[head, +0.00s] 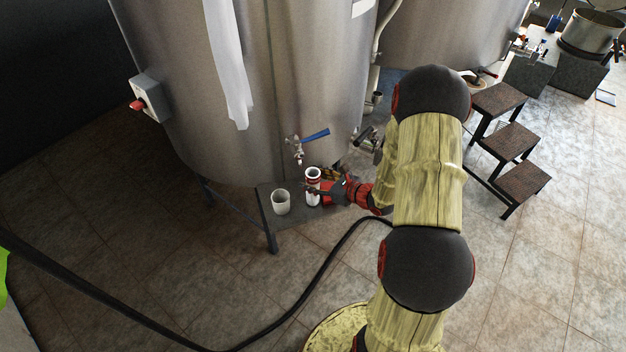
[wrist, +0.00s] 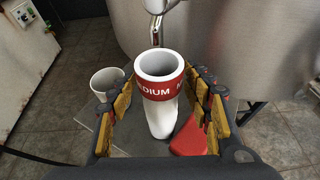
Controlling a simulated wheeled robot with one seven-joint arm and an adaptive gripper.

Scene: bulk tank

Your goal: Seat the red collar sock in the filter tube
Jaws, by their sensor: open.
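The red collar sock (wrist: 160,80) is a white, open-topped sleeve with a red band lettered "MEDIUM", narrowing to a rounded white lower end. In the head view the sock (head: 312,174) is small, at the left of my gripper (head: 328,190). In the wrist view my gripper (wrist: 160,86) is open, with a yellow-padded finger on each side of the sock. I cannot tell whether either pad touches it. A white open cup-like vessel (wrist: 104,82) stands to the left, also in the head view (head: 281,202). I cannot tell whether it is the filter tube.
A metal spout (wrist: 156,28) hangs just behind the sock; its blue-handled valve (head: 312,134) is on the steel tank (head: 270,80). A red item (wrist: 190,138) lies on the small grey stand (head: 290,217). A black hose (head: 330,255) crosses the floor; steps (head: 510,143) stand right.

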